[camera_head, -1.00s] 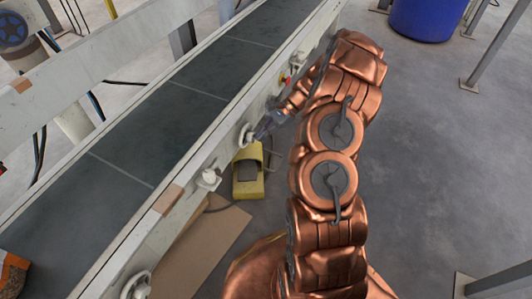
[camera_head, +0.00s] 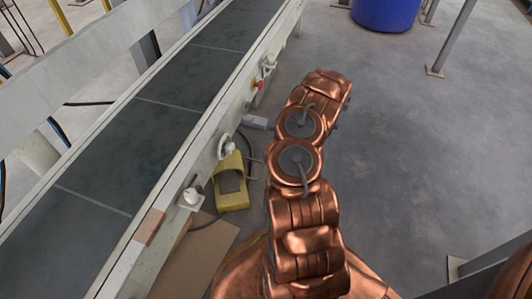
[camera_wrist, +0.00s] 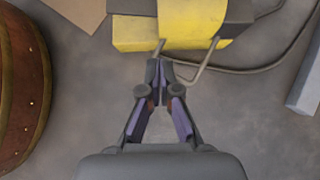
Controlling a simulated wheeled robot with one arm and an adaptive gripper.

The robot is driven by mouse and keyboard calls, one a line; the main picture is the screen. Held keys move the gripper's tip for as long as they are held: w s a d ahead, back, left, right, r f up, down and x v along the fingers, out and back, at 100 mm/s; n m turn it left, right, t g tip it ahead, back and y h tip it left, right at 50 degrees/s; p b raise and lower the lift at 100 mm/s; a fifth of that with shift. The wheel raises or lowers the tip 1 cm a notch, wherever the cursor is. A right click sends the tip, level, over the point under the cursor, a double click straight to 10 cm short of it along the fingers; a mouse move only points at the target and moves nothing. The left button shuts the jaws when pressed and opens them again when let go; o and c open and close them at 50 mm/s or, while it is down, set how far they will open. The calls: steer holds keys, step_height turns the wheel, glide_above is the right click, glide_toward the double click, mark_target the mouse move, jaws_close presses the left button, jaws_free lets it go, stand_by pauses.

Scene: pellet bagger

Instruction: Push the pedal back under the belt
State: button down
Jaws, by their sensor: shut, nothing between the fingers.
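The yellow foot pedal (camera_head: 233,201) lies on the floor beside the conveyor belt (camera_head: 130,122), near the frame's side rail. Its dark tread faces up, and thin bent metal wire sticks out on its right. In the wrist view the pedal (camera_wrist: 182,30) is at the top, partly cut off. My gripper (camera_wrist: 160,68) is shut and empty, its fingertips pointing at the pedal's near edge and wire. Whether they touch the wire is not clear. The head view does not show my gripper; my arm hides it.
A cardboard sheet (camera_head: 195,262) lies on the floor left of the pedal. A grey box (camera_head: 255,122) sits beyond it by the rail, and a dark cable (camera_wrist: 265,70) runs behind it. A blue drum (camera_head: 385,12) stands at the back.

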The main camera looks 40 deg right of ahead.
steer(key=b+x, duration=0.2)
steer(key=x, duration=0.4)
steer(key=shift+a+f, duration=0.1)
steer(key=shift+f, duration=0.2)
steer(key=shift+w+a+b, duration=0.35)
steer(key=shift+a+b, duration=0.05)
steer(key=shift+a, duration=0.25)
steer(key=shift+w+a+b, duration=0.35)
steer(key=shift+w+a, duration=0.05)
steer(key=shift+a, duration=0.3)
steer(key=shift+w+a+b, duration=0.35)
steer(key=shift+a+b, duration=0.05)
steer(key=shift+a, duration=0.25)
steer(key=shift+w, duration=0.1)
